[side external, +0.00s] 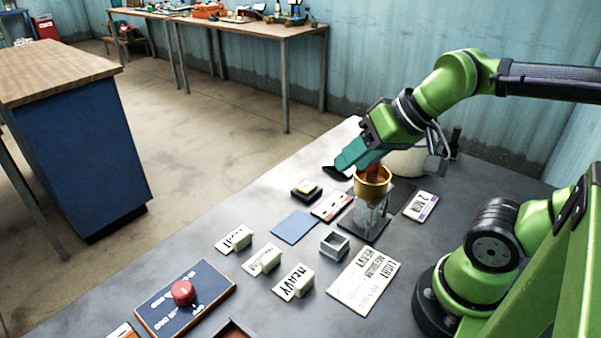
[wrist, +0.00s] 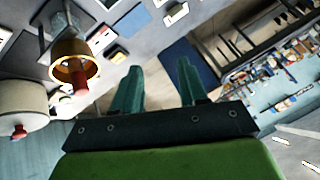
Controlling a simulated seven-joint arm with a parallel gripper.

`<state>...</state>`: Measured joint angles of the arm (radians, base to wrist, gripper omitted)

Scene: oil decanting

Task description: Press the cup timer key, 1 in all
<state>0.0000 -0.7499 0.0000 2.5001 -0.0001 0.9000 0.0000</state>
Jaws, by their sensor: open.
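A small dark block with a pale yellow top (side external: 306,189), which looks like the timer key, lies on the grey bench left of the cup stand. No label on it is readable. The brass cup (side external: 373,182) sits upright on a clear stand, with something red at its mouth. In the wrist view the brass cup (wrist: 72,62) is left of my fingers. My gripper (side external: 345,161) is tilted down to the left above the bench, close to the cup in the picture. Its two teal fingers (wrist: 159,66) are apart with nothing between them. Whether they touch anything is unclear.
A pale pot with a red knob (wrist: 22,110) stands beside the cup. A "2 MIN" card (side external: 421,206), blue mat (side external: 294,227), small grey open box (side external: 334,245), several labelled weight-like blocks, and a blue panel with a red dial (side external: 183,292) occupy the bench.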

